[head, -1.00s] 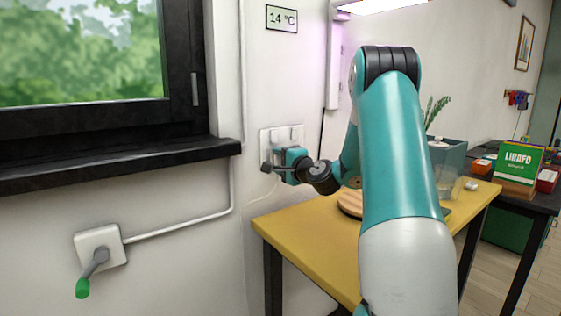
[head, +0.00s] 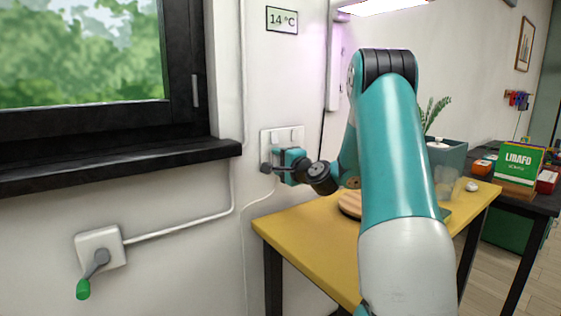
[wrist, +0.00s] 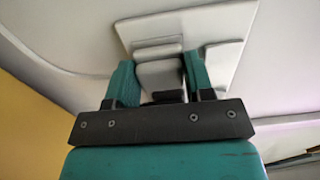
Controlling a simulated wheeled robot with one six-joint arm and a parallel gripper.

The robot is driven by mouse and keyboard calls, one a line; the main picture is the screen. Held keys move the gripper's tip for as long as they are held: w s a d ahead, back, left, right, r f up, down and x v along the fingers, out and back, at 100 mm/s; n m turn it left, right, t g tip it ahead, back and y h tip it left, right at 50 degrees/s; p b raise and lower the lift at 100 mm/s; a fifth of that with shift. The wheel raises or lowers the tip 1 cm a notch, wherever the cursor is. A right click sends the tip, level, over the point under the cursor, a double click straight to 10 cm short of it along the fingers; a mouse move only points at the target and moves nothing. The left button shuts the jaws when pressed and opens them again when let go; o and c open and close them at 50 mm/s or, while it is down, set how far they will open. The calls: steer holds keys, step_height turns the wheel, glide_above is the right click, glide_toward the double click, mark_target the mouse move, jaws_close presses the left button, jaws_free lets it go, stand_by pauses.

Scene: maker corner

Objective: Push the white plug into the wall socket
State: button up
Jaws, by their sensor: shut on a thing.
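The white plug (wrist: 160,76) shows in the wrist view between the two teal fingers of my gripper (wrist: 160,84), which is shut on its sides. The wall socket is a white plate (wrist: 190,27) just ahead of the plug, with raised pale parts on it. The plug overlaps one of these parts in the picture; I cannot tell how deep it sits. In the head view my gripper (head: 284,165) is at the lower part of the socket plate (head: 268,139) and hides the plug.
A thin white cord (head: 243,235) hangs along the wall below my gripper. A black window sill (head: 120,165) juts out at left, above a white box with a green-tipped lever (head: 83,289). A yellow table (head: 310,238) stands below the arm, with a round wooden board (head: 349,204).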

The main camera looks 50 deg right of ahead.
steer(key=shift+w, duration=0.2)
steer(key=o, duration=1)
steer(key=shift+c, duration=0.2)
steer(key=b+v, duration=0.4)
steer(key=v, duration=1.3)
steer(key=shift+s, duration=0.25)
steer(key=shift+d+f, duration=0.1)
